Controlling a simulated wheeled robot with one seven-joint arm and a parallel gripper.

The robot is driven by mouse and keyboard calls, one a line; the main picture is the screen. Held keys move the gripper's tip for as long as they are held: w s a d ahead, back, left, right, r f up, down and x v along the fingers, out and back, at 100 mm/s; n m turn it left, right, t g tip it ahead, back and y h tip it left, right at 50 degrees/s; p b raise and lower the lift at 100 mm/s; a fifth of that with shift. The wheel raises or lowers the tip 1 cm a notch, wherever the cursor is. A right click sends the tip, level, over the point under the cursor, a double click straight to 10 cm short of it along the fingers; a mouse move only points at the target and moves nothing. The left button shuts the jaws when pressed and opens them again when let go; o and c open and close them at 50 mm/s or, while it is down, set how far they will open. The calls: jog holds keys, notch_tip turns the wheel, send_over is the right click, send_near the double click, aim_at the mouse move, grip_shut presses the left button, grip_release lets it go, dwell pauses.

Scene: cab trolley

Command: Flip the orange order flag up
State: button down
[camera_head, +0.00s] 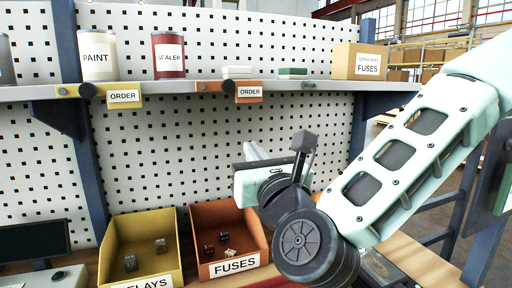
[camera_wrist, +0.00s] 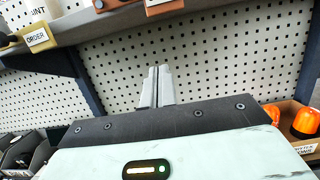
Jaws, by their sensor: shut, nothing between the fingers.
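The orange order flag (camera_head: 249,93) hangs at the front edge of the shelf in the head view, its ORDER label upright and facing me. A dark round knob sits at its left part. In the wrist view only a lower piece of the orange flag (camera_wrist: 160,7) shows at the top edge. My gripper (camera_head: 252,150) is below the shelf and below the orange flag, apart from it. In the wrist view my gripper's fingers (camera_wrist: 157,72) are together, with nothing between them, pointing at the pegboard.
A yellow order flag (camera_head: 123,96) is on the shelf (camera_head: 180,90) to the left. Paint (camera_head: 98,55) and sealer (camera_head: 168,55) cans and a fuses box (camera_head: 358,61) stand above. Yellow (camera_head: 140,225) and orange-brown (camera_head: 228,214) bins sit below. Pegboard lies behind.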

jog(key=w+a+r+p, duration=0.1)
jog(key=w+r+p, duration=0.3)
jog(key=w+r, duration=0.1)
jog(key=shift+w+a+r, duration=0.3)
jog(key=shift+w+a, duration=0.1)
jog(key=shift+w, duration=0.2)
